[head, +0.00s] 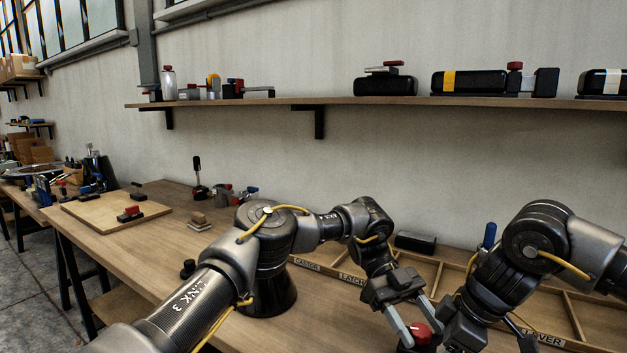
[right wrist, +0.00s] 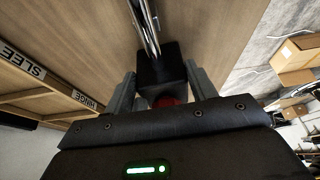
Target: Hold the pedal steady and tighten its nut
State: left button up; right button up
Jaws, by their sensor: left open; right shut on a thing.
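The pedal shows in the right wrist view as a black block (right wrist: 160,70) with a red part at its near end. My right gripper (right wrist: 162,84) is shut on it, one finger on each side. In the head view a red knob-like part (head: 421,333) shows at the bottom, beside my right gripper (head: 447,332). My left gripper (head: 418,330) is open, pointing down, its fingers spread on either side of the red part. I cannot tell whether they touch it. A long metallic piece (right wrist: 146,25) reaches the block from above in the right wrist view. The nut cannot be made out.
A wooden divided tray (head: 575,318) with labels lies along the back of the bench (head: 165,240). A black block (head: 415,242) and a blue-handled tool (head: 489,235) stand near it. The shelf (head: 300,101) is above.

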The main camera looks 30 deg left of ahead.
pick_arm(q)
jog(key=shift+s+a+f+n+t+h, duration=0.1)
jog(key=shift+s+n+t+h, duration=0.15)
jog(key=shift+n+t, duration=0.2)
jog(key=shift+s+n+t+h, duration=0.1)
jog(key=shift+n+t+h, duration=0.15)
jog(key=shift+n+t, duration=0.15)
jog(key=shift+n, duration=0.25)
